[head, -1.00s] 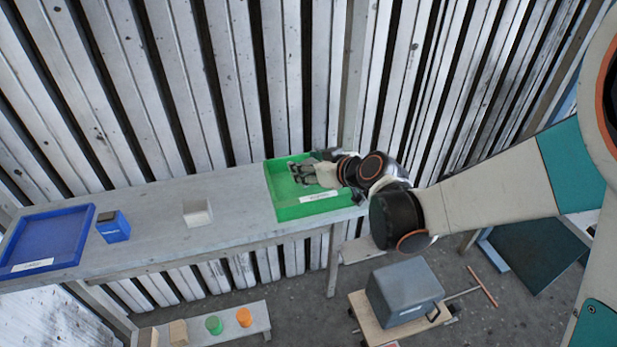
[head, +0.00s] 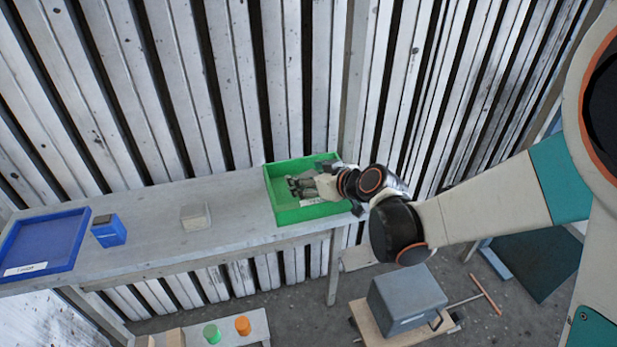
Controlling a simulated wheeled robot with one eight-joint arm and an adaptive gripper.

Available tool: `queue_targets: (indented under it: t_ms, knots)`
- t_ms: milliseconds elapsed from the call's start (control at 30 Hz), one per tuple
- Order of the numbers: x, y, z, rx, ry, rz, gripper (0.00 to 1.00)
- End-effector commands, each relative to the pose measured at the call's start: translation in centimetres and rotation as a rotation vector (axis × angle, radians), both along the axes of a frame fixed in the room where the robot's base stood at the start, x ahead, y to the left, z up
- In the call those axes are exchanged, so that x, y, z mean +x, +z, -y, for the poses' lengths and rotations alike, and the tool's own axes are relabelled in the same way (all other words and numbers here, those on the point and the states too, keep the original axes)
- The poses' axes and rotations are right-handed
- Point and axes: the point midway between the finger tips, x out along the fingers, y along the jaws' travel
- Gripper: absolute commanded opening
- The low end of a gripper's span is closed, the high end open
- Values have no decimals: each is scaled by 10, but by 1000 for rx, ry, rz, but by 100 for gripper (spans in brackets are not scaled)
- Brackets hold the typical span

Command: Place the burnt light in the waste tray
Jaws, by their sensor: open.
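My gripper (head: 293,187) is over the green tray (head: 283,215) at the right end of the long table. Its fingers point left and are open. I see nothing clearly held between them. I cannot tell which tray is the waste tray. I cannot make out the burnt light for certain; my gripper and wrist hide part of the green tray's inside.
On the table (head: 158,215) stand a blue box (head: 110,232) beside the blue tray and a pale grey block (head: 195,216) near the middle. A low bench (head: 258,328) holds green and orange pieces. A grey case (head: 405,300) sits on a wheeled board. A slatted wall stands behind.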

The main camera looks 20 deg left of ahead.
Motion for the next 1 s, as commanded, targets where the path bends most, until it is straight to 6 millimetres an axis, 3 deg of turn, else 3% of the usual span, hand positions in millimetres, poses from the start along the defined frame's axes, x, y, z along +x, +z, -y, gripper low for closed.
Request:
queue_targets:
  t_ms: [167,700,1000]
  knots:
    - [-3,8,6,-1,-2,1,69]
    - [-55,55,76,1,-2,-1,69]
    - [-62,60,86,0,0,0,69]
